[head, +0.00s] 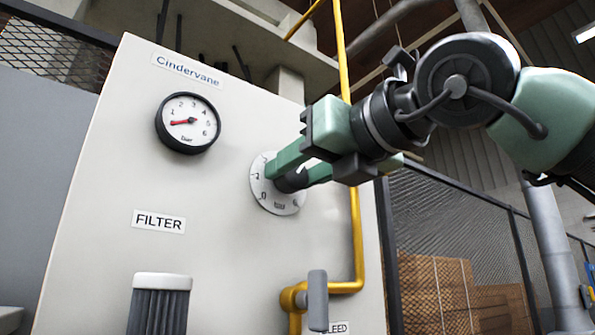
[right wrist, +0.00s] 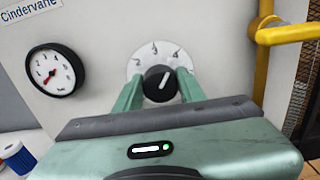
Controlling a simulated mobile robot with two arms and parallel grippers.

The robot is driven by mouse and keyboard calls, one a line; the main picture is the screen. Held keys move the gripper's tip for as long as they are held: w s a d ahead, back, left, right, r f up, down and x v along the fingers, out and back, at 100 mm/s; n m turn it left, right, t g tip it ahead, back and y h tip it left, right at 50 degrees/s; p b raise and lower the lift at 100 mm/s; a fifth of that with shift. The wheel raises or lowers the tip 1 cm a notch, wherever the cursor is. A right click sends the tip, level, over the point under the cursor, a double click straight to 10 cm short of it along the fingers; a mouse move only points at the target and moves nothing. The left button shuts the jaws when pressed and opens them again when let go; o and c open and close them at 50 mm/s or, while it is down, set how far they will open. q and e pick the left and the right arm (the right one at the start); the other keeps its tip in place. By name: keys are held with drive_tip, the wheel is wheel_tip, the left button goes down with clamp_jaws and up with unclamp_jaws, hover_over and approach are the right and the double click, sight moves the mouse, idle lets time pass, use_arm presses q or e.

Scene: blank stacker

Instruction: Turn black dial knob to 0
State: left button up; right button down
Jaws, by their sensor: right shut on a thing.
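The black dial knob (right wrist: 158,84) sits on a round white numbered plate (head: 262,196) on the pale panel. In the right wrist view its white pointer mark tilts up and to the right. My right gripper (head: 290,179) is shut on the knob, with one green finger on each side of it, as the right wrist view (right wrist: 158,88) also shows. In the head view the fingers hide most of the knob and part of the plate. My left gripper is not in view.
A round gauge (head: 188,122) with a red needle is on the panel left of the dial. A yellow pipe (head: 357,240) with a grey lever (head: 317,300) runs to the right. A filter canister (head: 159,305) is below left. Mesh fencing and boxes (head: 437,290) stand behind.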

drive_tip(key=n, duration=0.3)
drive_tip(key=shift+n, duration=0.3)
drive_tip(key=n, duration=0.3)
drive_tip(key=shift+a+n, duration=0.1)
drive_tip(key=shift+n, duration=0.2)
drive_tip(key=n+p, duration=0.1)
drive_tip(key=n, duration=0.3)
drive_tip(key=shift+n+p, duration=0.3)
drive_tip(key=shift+p, duration=0.05)
drive_tip(key=n+p, duration=0.1)
drive_tip(key=n, duration=0.3)
drive_tip(key=shift+s, duration=0.1)
drive_tip(key=n+p, duration=0.2)
drive_tip(key=n, duration=0.3)
drive_tip(key=n+p, duration=0.2)
drive_tip(key=n, duration=0.2)
drive_tip(key=shift+f+n, duration=0.1)
drive_tip(key=shift+n, duration=0.2)
drive_tip(key=n+p, duration=0.2)
drive_tip(key=n, duration=0.2)
drive_tip(key=shift+f, duration=0.1)
drive_tip(key=shift+f+n+p, duration=0.1)
drive_tip(key=shift+n+p, duration=0.6)
drive_tip(key=shift+n, duration=1.6)
